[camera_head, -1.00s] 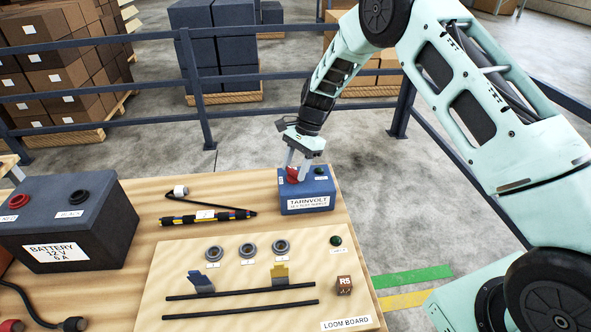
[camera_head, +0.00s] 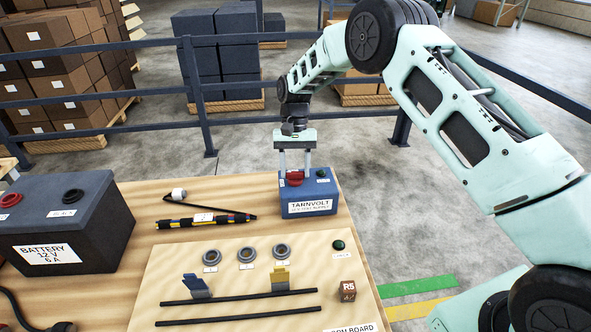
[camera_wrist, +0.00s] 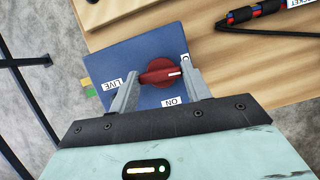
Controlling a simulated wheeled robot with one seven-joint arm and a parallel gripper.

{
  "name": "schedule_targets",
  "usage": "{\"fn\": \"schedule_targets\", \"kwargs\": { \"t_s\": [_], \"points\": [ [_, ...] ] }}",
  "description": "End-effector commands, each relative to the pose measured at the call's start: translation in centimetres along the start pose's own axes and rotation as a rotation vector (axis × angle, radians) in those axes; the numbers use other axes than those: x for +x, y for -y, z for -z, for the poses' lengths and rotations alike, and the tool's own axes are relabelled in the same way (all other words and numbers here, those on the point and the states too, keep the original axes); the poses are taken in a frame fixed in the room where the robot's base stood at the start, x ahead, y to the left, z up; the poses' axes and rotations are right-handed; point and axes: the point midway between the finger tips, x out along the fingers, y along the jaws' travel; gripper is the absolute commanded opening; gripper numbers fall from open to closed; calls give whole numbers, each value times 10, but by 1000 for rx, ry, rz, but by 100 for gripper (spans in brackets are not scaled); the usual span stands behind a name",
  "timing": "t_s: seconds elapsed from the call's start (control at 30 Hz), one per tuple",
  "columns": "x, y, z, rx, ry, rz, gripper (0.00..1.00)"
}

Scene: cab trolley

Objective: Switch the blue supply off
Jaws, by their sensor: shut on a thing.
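The blue supply (camera_head: 308,207), a box labelled TARNVOLT, stands at the table's right back corner. Its red knob (camera_head: 295,182) is on top, with a dark green lamp (camera_head: 321,174) to the right. My gripper (camera_head: 296,174) points straight down from above, shut on the knob. In the wrist view, the fingers of my gripper (camera_wrist: 160,88) hold the red knob (camera_wrist: 155,72) at its two ends. Its white mark points right, between the ON label (camera_wrist: 172,102) and a label (camera_wrist: 184,58) partly hidden by the right finger. A LIVE label (camera_wrist: 112,84) shows at left.
A dark battery (camera_head: 70,225) stands at the table's left. A striped wire bundle (camera_head: 205,220) lies left of the supply. The loom board (camera_head: 230,315) with rings and clips fills the front. A blue rail (camera_head: 205,100) runs behind the table.

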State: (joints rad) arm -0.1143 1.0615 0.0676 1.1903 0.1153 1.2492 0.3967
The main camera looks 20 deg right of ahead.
Motion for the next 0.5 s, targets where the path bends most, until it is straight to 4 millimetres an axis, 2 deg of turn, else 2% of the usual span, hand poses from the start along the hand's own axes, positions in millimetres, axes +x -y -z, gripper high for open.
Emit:
{"fn": "schedule_targets", "kwargs": {
  "t_s": [0.5],
  "points": [
    [-2,0,1,-106,-5,-44,25]
  ]
}}
